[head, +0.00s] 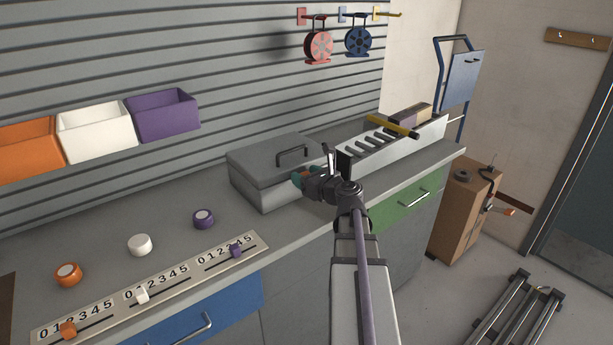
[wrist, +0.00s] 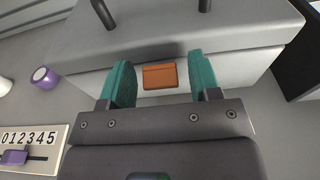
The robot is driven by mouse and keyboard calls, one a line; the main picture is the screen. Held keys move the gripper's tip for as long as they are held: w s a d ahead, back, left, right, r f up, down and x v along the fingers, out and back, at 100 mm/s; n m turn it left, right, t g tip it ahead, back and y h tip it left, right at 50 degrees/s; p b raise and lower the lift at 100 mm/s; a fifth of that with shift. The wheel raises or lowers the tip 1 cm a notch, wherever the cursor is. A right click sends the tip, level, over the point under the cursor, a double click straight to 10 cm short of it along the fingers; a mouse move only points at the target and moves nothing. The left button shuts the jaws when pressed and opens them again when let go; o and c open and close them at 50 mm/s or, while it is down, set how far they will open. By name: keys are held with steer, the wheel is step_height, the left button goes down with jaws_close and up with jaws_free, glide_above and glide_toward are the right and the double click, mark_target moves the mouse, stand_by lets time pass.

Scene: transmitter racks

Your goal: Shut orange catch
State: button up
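The orange catch (wrist: 160,76) is a small flat plate on the front face of the grey lidded box (head: 270,165). In the wrist view it sits between my two teal fingertips, with a gap on each side. My gripper (wrist: 163,80) is open and empty, close in front of the box. In the head view my gripper (head: 303,177) is at the right part of the box's front and hides the catch. The lid (wrist: 180,25) lies down on the box and has a dark handle. I cannot tell whether the catch is fastened.
A white slotted rack (head: 395,145) with a yellow bar stands right of the box. A scale panel (head: 150,290) with sliders and orange, white and purple knobs lies to the left. Coloured bins hang on the wall.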

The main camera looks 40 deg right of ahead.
steer(key=shift+s, duration=0.1)
steer(key=s, duration=0.3)
steer(key=s+r+p, duration=0.1)
steer(key=s, duration=0.6)
steer(key=shift+s+a+r, duration=0.15)
steer(key=shift+s+r, duration=0.1)
steer(key=shift+s, duration=0.05)
